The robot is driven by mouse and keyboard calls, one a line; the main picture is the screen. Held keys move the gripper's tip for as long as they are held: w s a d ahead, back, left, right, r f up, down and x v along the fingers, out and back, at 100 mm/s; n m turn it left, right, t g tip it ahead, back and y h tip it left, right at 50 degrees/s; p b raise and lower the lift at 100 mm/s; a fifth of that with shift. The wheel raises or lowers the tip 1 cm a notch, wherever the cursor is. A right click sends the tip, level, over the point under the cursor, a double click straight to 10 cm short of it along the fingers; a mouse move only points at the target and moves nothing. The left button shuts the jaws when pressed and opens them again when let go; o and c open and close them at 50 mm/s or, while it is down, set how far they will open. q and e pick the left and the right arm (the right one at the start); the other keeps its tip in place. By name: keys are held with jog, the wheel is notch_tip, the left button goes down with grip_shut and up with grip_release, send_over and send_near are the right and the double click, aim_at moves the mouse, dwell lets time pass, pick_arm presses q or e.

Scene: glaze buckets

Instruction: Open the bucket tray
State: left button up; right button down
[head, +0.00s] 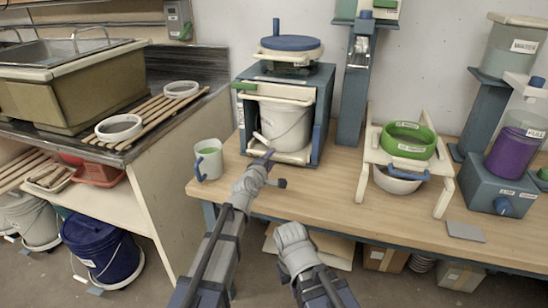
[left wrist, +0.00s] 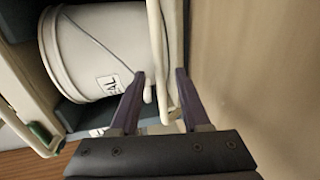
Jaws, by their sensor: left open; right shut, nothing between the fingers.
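A white bucket (head: 285,122) with a wire handle stands inside a blue frame (head: 327,100) on the workbench. The bucket fills the upper left of the left wrist view (left wrist: 95,45), with part of a label showing. Beneath it is the cream bucket tray (head: 298,158), whose front edge is at the frame's opening. My left gripper (head: 266,157) is open at the tray's front left. In the left wrist view a cream bar (left wrist: 159,50) runs between the spread fingertips, with gaps beside it; contact is unclear. My right gripper (head: 291,236) is shut and empty, in front of the bench.
A cream upper bar with a green end (head: 244,86) crosses the frame above the bucket. A cream stand with a green sieve (head: 408,142) is to the right. Bare bench lies between.

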aim_at(274, 155)
pick_arm(q)
jog(key=x, duration=0.3)
jog(key=shift+w+d+f, duration=0.1)
jog(key=shift+w, duration=0.2)
grip_shut()
dwell(1.2)
